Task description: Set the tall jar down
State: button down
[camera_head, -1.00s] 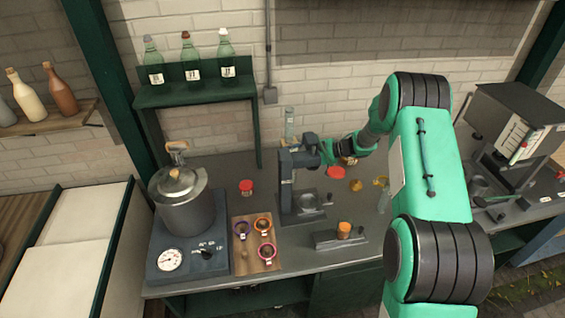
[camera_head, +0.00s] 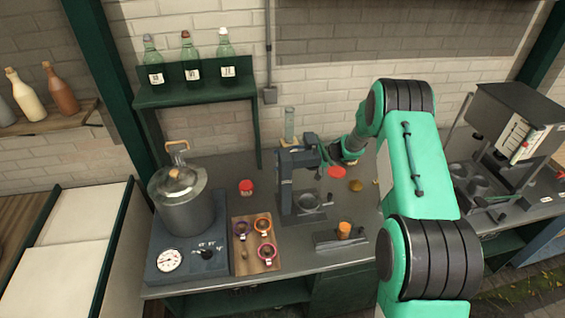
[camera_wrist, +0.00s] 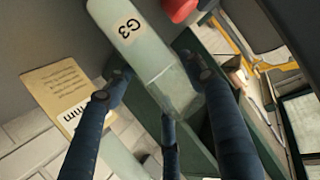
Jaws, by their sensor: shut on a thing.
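My gripper (camera_wrist: 160,92) has its dark fingers closed around a pale, glassy tall jar (camera_wrist: 146,58) marked "G3" in the wrist view. The jar lies slantwise across the picture, and its top end is cut off by the upper edge. In the head view my gripper (camera_head: 325,156) is small, just right of a dark press-like stand (camera_head: 286,178), and partly hidden. The jar in its grasp cannot be made out there. Whether its base touches the counter cannot be told.
A clear tall cylinder (camera_head: 289,124) shows behind the stand. A red-lidded jar (camera_head: 246,187) is to its left. A red lid (camera_head: 337,172) and an orange piece (camera_head: 355,185) lie right of the stand. A large pot (camera_head: 183,205) occupies the counter's left end.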

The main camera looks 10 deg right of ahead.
jog(key=c, duration=0.7)
grip_release()
jog(key=shift+f, duration=0.15)
jog(key=p+v, duration=0.1)
jog(key=v, duration=1.1)
jog(key=shift+r, duration=0.25)
jog(key=shift+w, duration=0.1)
